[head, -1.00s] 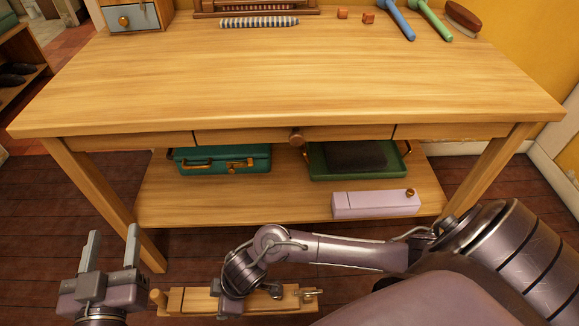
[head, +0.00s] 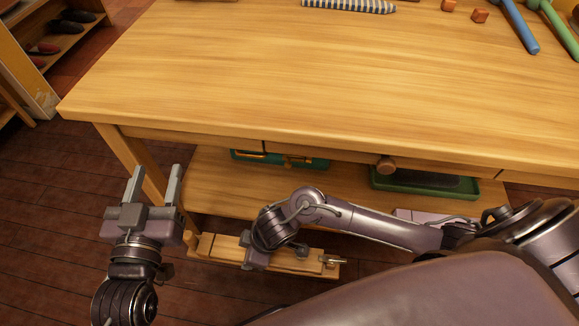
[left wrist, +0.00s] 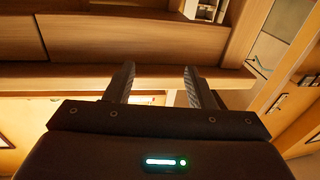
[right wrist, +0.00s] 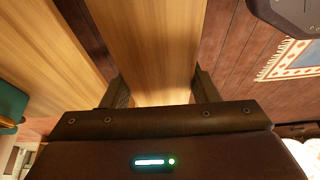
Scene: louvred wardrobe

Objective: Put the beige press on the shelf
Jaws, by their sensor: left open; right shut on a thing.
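The beige press (head: 305,262) is a long pale wooden piece with a metal fitting at its right end and a peg at its left. My right gripper (right wrist: 158,92) is shut on it, with its wooden face between the fingers. In the head view it is held level in front of the low shelf (head: 225,180) under the table, apart from other things as far as I can tell. My left gripper (head: 154,180) is open and empty, left of the press; its spread fingers also show in the left wrist view (left wrist: 160,85).
On the shelf stand a teal case (head: 280,160), a green tray (head: 425,187) and a lilac box (head: 430,216), partly hidden by my arm. Bare shelf shows in front of the case. The table leg (head: 130,165) is close to my left gripper.

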